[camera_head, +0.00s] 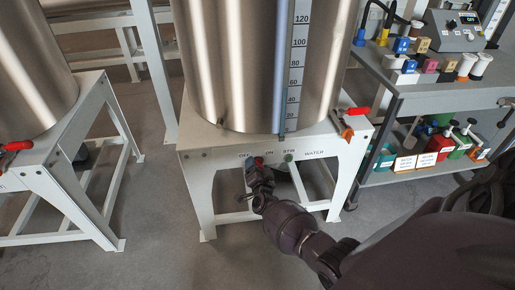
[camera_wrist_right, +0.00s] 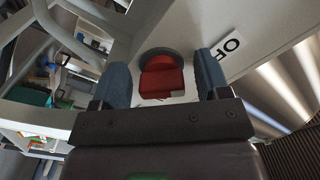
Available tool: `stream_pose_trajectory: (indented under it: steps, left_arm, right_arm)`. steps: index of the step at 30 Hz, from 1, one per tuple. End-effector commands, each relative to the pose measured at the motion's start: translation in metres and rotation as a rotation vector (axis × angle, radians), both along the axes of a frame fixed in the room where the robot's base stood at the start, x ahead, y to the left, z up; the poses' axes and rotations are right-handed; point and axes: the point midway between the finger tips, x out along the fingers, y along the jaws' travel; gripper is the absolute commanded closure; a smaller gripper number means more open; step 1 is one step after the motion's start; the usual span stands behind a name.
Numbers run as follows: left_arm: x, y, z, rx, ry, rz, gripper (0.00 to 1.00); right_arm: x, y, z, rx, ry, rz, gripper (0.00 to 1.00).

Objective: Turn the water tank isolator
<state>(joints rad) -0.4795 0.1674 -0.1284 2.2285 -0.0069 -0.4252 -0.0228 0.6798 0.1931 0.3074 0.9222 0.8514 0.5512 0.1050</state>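The water tank (camera_head: 255,60) is a large steel cylinder with a level scale, standing on a white frame labelled WATER (camera_head: 314,153). Its isolator (camera_head: 259,160) is a red knob on the frame's front, between the OFF and ON labels. My right gripper (camera_head: 256,171) is just in front of it and partly covers it. In the right wrist view the red isolator (camera_wrist_right: 161,83) shows in its dark round base, between the two open fingertips of the gripper (camera_wrist_right: 163,72). A gap shows on each side of the knob. My left gripper is in neither view.
A red-handled valve (camera_head: 357,111) is at the frame's right corner. A second tank (camera_head: 30,70) stands at left, with a red handle (camera_head: 17,146). A grey cart (camera_head: 440,98) loaded with several items stands at right.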

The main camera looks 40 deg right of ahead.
Motion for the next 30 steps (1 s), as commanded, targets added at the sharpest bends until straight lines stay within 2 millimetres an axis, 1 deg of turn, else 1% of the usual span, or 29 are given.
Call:
stream_pose_trajectory:
  steps: [6, 10, 14, 19, 24, 27, 30]
  left_arm:
    - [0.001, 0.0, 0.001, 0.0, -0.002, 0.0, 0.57]
    - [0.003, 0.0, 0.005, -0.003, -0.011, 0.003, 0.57]
    - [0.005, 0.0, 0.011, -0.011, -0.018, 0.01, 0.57]
    - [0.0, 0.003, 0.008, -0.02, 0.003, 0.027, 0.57]
    - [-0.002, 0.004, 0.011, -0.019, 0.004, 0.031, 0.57]
    - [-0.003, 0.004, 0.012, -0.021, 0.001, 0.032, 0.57]
    - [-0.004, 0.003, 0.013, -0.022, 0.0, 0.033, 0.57]
  right_arm:
    - [-0.001, 0.001, 0.001, 0.001, -0.001, 0.0, 0.31]
    - [-0.007, 0.006, 0.003, 0.002, -0.004, 0.001, 0.31]
    - [-0.023, 0.016, 0.005, 0.004, -0.006, 0.0, 0.31]
    - [-0.051, 0.032, 0.005, 0.003, -0.007, 0.0, 0.31]
    - [-0.074, 0.046, 0.004, 0.002, -0.005, 0.0, 0.31]
    - [-0.084, 0.051, 0.002, 0.001, -0.003, -0.001, 0.31]
    - [-0.089, 0.055, 0.002, 0.001, -0.003, -0.001, 0.31]
